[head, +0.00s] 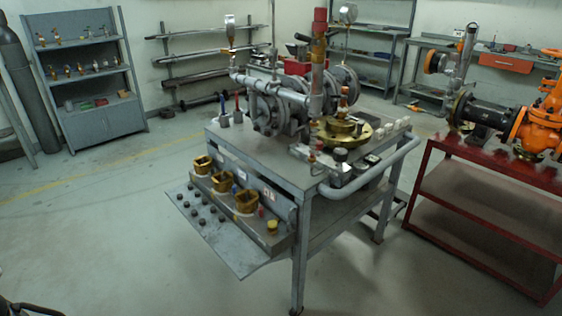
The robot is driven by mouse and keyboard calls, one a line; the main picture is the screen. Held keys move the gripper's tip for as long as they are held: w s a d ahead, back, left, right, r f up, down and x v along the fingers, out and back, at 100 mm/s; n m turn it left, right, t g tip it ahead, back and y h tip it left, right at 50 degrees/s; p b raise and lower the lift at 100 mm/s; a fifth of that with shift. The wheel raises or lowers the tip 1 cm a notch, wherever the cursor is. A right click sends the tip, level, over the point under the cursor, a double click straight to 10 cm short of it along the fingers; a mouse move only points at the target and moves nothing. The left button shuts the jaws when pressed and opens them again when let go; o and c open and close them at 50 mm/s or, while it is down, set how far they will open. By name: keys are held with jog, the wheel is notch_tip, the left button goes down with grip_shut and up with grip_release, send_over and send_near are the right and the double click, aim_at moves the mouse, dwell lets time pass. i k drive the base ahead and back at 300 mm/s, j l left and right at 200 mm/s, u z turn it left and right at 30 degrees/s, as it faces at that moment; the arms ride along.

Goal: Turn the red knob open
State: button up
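A grey steel workbench (310,175) in the middle carries a grey pipe and valve assembly (270,105). A red cylindrical cap (320,22) tops an upright copper-coloured stem on this assembly, the likeliest red knob. I cannot tell from this view how far any valve is turned. My gripper is not recognisable in the view. A dark curved piece shows at the lower left edge; I cannot tell what it is.
A red table (465,190) with an orange valve (541,115) stands at the right. Grey shelves (95,75) stand back left. Floor is clear at front left.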

aim_at(320, 145)
jog(key=z, duration=0.3)
jog(key=i+l+u, duration=0.1)
jog(key=i+l, duration=0.4)
jog(key=l, duration=0.25)
jog(key=i+l+u, duration=0.15)
jog(key=i+l, duration=0.3)
jog(key=l, duration=0.3)
jog(key=i+l+u, duration=0.15)
jog(key=l, duration=0.25)
jog(key=i+l, duration=0.35)
jog(key=i+j, duration=0.3)
jog(key=i+j+u, duration=0.05)
